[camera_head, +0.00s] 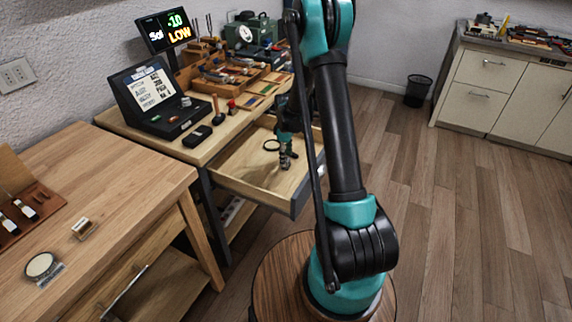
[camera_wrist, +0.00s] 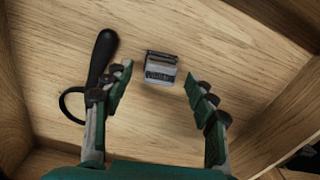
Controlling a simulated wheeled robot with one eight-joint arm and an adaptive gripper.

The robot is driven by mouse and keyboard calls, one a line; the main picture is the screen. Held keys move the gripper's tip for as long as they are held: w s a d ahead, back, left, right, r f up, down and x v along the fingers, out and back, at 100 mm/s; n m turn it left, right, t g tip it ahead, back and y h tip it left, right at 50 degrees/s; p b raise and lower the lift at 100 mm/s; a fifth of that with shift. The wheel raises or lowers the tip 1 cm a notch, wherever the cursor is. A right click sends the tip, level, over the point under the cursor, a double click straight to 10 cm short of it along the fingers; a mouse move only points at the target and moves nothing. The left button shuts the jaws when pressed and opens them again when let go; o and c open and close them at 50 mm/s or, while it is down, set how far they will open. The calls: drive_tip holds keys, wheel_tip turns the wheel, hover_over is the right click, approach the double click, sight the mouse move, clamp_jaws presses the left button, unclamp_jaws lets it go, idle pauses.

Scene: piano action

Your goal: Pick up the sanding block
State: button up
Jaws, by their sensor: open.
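A small grey block with a dark lettered face (camera_wrist: 161,68), which looks like the sanding block, lies on the wooden drawer floor. In the wrist view it sits between and slightly beyond the fingertips of my gripper (camera_wrist: 158,76). The two green-and-grey fingers are spread apart and neither touches it. In the head view my gripper (camera_head: 286,160) points down into the open drawer (camera_head: 240,178), and the block cannot be made out there.
A magnifying glass with a black handle (camera_wrist: 102,57) lies just left of the fingers, close to the left one. The drawer walls (camera_wrist: 290,105) rise around. The workbench above holds a laptop-like display case (camera_head: 150,95) and tools.

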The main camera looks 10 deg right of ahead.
drive_tip(key=shift+f, duration=1.15)
drive_tip(key=shift+c, duration=0.6)
drive_tip(key=c, duration=1.1)
drive_tip(key=shift+c, duration=0.2)
wheel_tip(320, 180, up, 20)
